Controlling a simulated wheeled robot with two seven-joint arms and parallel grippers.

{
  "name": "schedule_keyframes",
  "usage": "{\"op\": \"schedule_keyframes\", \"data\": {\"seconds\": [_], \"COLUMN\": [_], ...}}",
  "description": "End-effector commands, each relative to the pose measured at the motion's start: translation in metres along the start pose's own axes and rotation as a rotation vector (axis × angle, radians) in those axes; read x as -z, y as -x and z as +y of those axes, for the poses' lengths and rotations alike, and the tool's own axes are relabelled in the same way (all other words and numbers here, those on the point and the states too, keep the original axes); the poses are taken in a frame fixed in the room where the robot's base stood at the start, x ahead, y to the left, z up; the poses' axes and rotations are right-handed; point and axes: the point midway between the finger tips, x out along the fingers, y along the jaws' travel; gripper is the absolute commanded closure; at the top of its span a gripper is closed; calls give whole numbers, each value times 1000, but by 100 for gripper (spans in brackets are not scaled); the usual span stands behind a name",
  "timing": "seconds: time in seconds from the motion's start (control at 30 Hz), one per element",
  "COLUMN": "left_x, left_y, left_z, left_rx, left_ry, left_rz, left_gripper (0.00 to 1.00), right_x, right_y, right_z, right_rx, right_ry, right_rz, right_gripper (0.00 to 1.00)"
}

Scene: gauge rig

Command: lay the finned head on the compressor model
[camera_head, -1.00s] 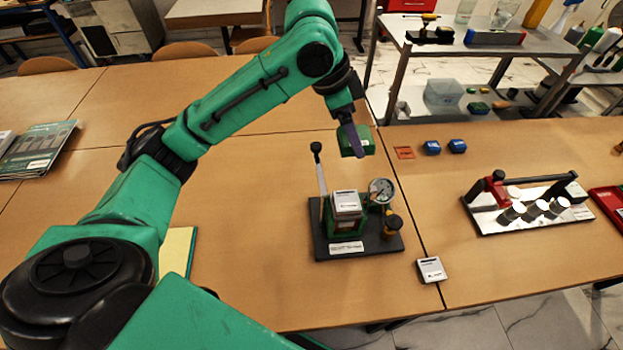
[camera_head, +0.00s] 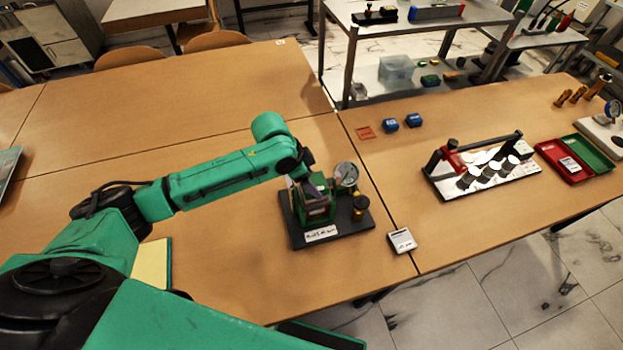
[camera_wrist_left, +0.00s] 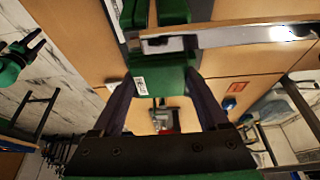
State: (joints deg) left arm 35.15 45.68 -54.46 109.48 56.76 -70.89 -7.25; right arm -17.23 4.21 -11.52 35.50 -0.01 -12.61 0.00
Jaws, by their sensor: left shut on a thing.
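The compressor model (camera_head: 350,224) stands on a dark base plate on the table, with a round dial gauge (camera_head: 346,174) and an amber-and-black knob (camera_head: 360,205) at its right. My left gripper (camera_head: 318,186) is at the model's green body and hides much of its top. In the left wrist view the gripper (camera_wrist_left: 165,95) is shut on a green block with a white label, which looks like the finned head (camera_wrist_left: 165,80). A shiny metal bar (camera_wrist_left: 240,35) crosses close beside it. I cannot tell whether the head touches the model. My right gripper is out of view.
A white-faced device (camera_head: 401,240) lies right of the model. Two blue blocks (camera_head: 390,125) and an orange frame (camera_head: 365,132) lie behind. The table left of the model is mostly clear.

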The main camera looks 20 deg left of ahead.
Motion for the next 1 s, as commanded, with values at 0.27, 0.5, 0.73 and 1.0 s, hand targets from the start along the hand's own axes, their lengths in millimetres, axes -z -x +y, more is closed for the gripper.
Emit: {"op": "schedule_keyframes", "data": {"seconds": [0.27,0.5,0.73,1.0], "left_x": [-1,1,0,0], "left_y": [-2,2,52,113], "left_z": [0,0,-2,-1], "left_rx": [0,1,5,3], "left_ry": [0,0,-1,1], "left_rz": [-1,1,2,0], "left_gripper": [0,0,0,0], "right_x": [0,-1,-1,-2], "right_y": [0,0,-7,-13], "right_z": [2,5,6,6], "right_rx": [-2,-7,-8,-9], "right_ry": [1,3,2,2], "right_rz": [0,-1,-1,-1], "right_gripper": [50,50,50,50]}}
